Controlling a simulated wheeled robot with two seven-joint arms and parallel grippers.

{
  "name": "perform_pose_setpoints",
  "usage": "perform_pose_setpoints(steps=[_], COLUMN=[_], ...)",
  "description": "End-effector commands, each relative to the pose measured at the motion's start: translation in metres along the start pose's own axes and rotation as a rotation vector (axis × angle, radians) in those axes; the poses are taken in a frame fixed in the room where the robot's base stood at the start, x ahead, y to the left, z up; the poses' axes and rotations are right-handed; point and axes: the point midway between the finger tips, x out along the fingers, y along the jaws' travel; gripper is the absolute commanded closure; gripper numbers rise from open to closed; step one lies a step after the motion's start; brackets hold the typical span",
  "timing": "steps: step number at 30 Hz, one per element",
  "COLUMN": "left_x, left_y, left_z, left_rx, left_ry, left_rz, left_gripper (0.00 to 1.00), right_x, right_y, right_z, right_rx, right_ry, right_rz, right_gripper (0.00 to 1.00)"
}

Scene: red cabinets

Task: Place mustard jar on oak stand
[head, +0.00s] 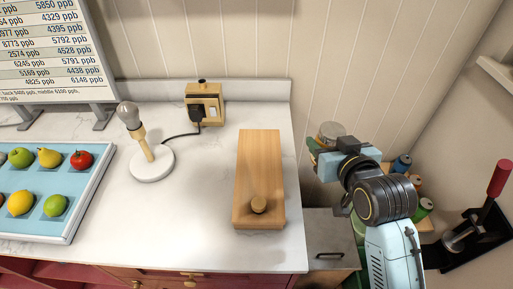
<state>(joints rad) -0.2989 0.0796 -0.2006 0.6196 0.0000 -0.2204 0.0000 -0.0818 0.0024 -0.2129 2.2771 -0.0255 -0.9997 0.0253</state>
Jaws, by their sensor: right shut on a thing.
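My right gripper (325,147) is to the right of the counter, shut on a round jar (332,130) with a pale greyish top. The gripper hides most of the jar, so I cannot see its label or contents. A light wooden board (259,165) lies on the white counter, left of the gripper, with a small round wooden knob (258,204) near its front end. A wooden shelf (430,225) shows partly behind my right arm. I cannot tell which of these wooden pieces is the oak stand. My left gripper is not in view.
Blue (402,163), orange (415,181) and green (424,207) containers stand by the shelf. A bulb lamp (152,164), a socket box (205,103) and a blue fruit tray (82,210) are on the counter (205,235). A red-handled lever (497,180) stands far right.

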Motion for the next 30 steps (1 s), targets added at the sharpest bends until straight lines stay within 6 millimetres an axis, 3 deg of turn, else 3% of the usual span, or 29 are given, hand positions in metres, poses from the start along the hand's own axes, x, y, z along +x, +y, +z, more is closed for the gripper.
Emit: perform_pose_setpoints(steps=[1,6,10,15,20,30], left_x=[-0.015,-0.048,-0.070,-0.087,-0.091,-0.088], left_y=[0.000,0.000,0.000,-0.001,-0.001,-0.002], left_z=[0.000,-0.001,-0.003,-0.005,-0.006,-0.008], left_rx=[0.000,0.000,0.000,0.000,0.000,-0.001], left_ry=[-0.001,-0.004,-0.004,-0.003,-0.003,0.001], left_rz=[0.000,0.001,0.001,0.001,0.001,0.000], left_gripper=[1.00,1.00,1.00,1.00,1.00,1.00], right_x=[0.003,0.016,0.022,0.026,0.029,0.050], right_y=[-0.013,-0.067,-0.102,-0.129,-0.138,-0.139], right_z=[-0.019,-0.055,-0.075,-0.086,-0.083,-0.031], right_rx=[-0.019,-0.089,-0.144,-0.191,-0.209,-0.209], right_ry=[0.008,0.012,0.003,-0.012,-0.022,-0.022], right_rz=[-0.045,-0.221,-0.340,-0.436,-0.472,-0.476], right_gripper=[0.77,0.77,0.77,0.77,0.77,0.77])
